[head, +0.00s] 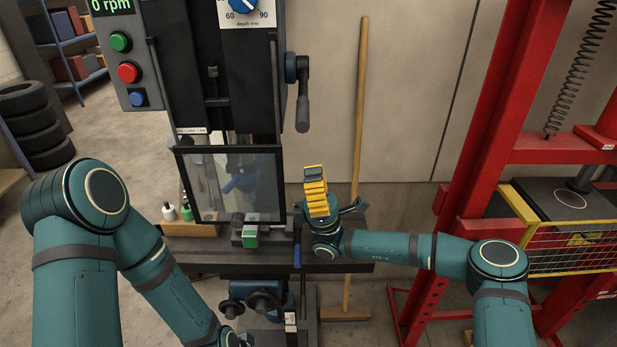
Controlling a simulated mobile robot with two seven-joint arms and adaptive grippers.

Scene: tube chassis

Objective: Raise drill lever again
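The drill lever (302,97) is a dark handle on a blue hub at the right side of the drill's black head. It hangs downward from the hub. My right gripper (315,180) is below the lever, with its yellow ribbed fingers pointing up. A clear gap separates it from the lever. The fingers are seen nearly edge-on, so I cannot tell whether they are open or shut. My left arm reaches down to the bottom edge, and its fingers are not visible.
A clear guard (235,187) covers the drill front above a green-faced block (250,237) on the drill table. A broom (357,120) leans on the wall behind my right gripper. A red press frame (470,170) stands to the right. A control box (128,55) is at upper left.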

